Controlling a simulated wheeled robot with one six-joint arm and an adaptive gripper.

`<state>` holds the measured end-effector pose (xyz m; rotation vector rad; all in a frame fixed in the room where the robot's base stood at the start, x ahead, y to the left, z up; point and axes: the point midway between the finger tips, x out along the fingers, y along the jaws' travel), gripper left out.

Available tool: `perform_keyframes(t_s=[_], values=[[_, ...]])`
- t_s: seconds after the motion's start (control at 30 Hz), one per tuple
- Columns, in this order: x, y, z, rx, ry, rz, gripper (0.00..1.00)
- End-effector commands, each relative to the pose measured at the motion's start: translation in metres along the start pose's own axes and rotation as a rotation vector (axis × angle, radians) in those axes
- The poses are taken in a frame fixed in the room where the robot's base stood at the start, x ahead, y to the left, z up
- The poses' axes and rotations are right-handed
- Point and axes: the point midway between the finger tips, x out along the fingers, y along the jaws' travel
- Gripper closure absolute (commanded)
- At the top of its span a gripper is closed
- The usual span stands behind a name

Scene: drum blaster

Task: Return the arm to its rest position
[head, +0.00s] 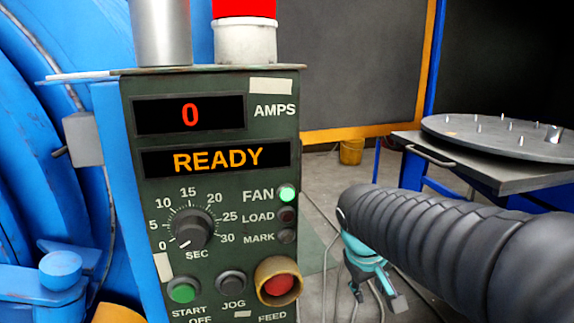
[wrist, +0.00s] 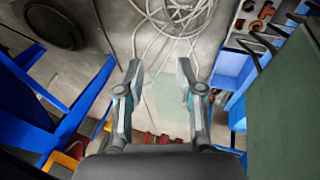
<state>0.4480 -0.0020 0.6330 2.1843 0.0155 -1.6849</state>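My arm reaches in from the right of the head view, in a ribbed dark sleeve. My gripper (head: 372,285) hangs below the sleeve's end, right of the control panel and apart from it. In the wrist view my gripper (wrist: 160,75) points down at the floor. Its two fingers stand well apart with nothing between them, so it is open and empty. Pale cables or hoses (wrist: 172,18) lie on the floor beyond the fingertips.
The green control panel (head: 215,225) shows 0 amps and READY, with the FAN lamp lit. Its dial points near 0. A blue machine (head: 60,150) stands left. A round studded plate (head: 495,138) lies on a table at right. A yellow bucket (head: 351,151) stands behind.

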Motion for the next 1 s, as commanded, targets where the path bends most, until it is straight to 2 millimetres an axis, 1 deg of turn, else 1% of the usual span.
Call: perform_keyframes(t_s=[0.03,0.2,0.3,0.43,0.53,0.6,0.7,0.77,1.0], values=[[-0.011,-0.005,0.018,0.038,0.018,-0.039,0.63],[-0.028,-0.028,0.068,0.163,0.073,-0.152,0.63],[-0.039,-0.036,0.094,0.228,0.106,-0.197,0.63],[-0.054,-0.040,0.121,0.285,0.143,-0.219,0.63],[-0.067,-0.035,0.130,0.307,0.181,-0.208,0.63],[-0.077,-0.031,0.131,0.318,0.209,-0.199,0.63],[-0.086,-0.026,0.132,0.330,0.232,-0.191,0.63],[-0.088,-0.025,0.132,0.336,0.235,-0.188,0.63],[-0.087,-0.025,0.132,0.336,0.232,-0.188,0.63]])
